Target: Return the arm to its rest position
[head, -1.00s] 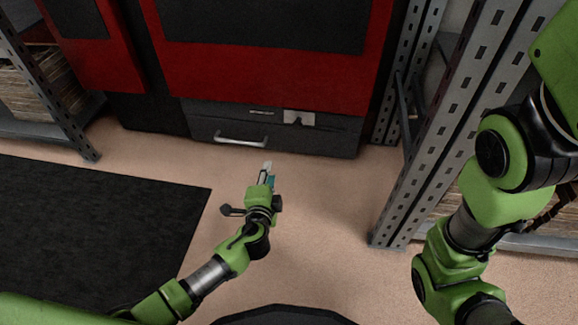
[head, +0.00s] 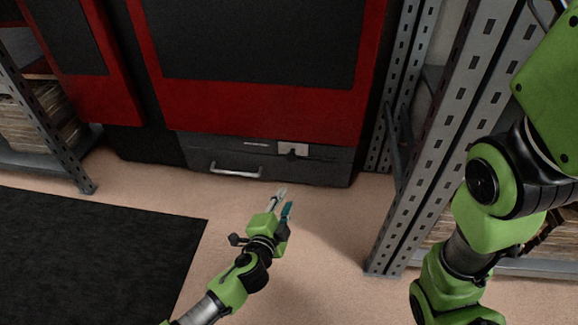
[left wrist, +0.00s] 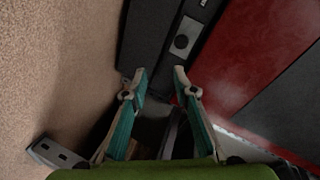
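My left gripper (head: 284,203) reaches forward over the bare floor, in front of the red and black machine (head: 265,115). Its fingers are apart with nothing between them. In the left wrist view the two teal-padded fingers (left wrist: 160,85) are spread, with the dark lower front of the machine beyond them. My left arm comes in from the bottom edge, its upper part out of frame. My right arm hangs down the right side of the head view; its gripper is out of view.
The machine's low dark front has a metal handle (head: 236,172). A grey metal rack (head: 440,150) stands at the right, close to my right arm. Another rack (head: 50,135) is at the left. A black mat (head: 90,255) lies at lower left. Floor around the left gripper is clear.

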